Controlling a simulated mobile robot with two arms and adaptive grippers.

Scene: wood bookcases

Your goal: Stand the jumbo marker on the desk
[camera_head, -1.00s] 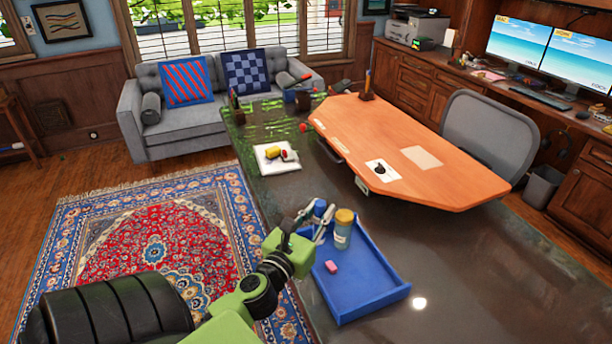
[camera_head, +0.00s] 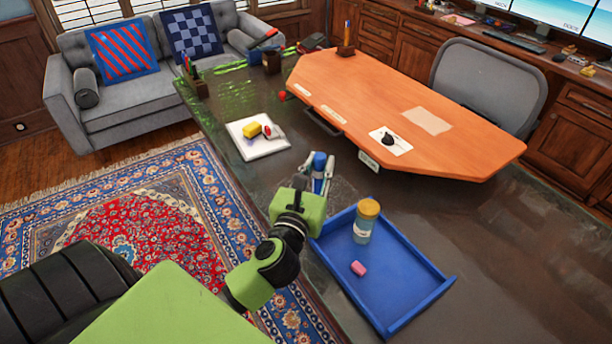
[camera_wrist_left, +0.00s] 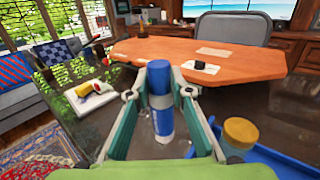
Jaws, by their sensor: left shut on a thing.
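In the left wrist view, the marker (camera_wrist_left: 161,112) stands nearly upright between the two fingers, cap end up. Its lower end shows against the dark desk (camera_head: 440,225); I cannot tell whether it touches. My right gripper is not in view.
The blue tray (camera_head: 410,312) holds a yellow-lidded jar (camera_head: 364,222) and a pink block (camera_head: 358,268). A white pad (camera_head: 262,147) with a yellow item lies farther left. An orange raised desktop (camera_head: 440,150) lies beyond.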

